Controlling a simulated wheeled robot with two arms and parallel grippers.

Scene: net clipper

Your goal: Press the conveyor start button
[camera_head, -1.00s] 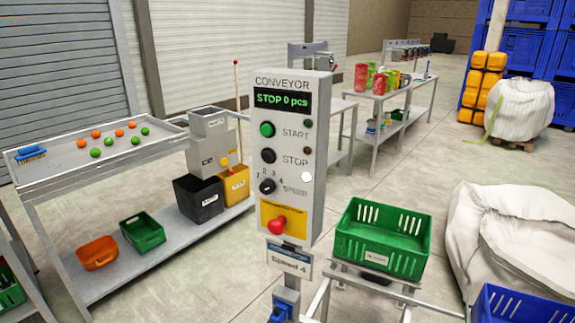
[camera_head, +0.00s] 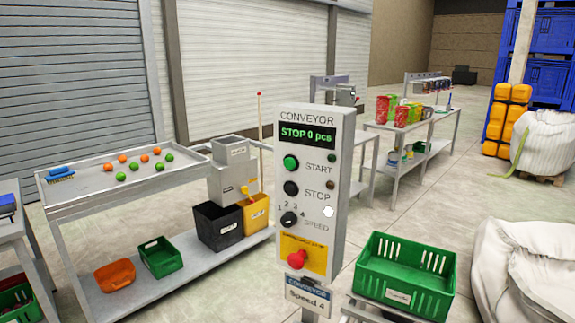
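The grey conveyor control box (camera_head: 316,180) stands upright on a post in the middle of the view. Its display (camera_head: 307,135) reads "STOP 0 pcs". The green start button (camera_head: 291,163) is at the left of the word START. A black stop button (camera_head: 291,188) sits below it. Under that are a black speed knob (camera_head: 289,218) and a red mushroom button (camera_head: 297,259) on a yellow plate. Neither of my grippers is in view.
A table (camera_head: 90,195) with orange and green balls stands at the left, with bins on its lower shelf. A green crate (camera_head: 404,275) is right of the box. White sacks (camera_head: 540,260) lie at the right. Open floor (camera_head: 425,200) lies behind the crate.

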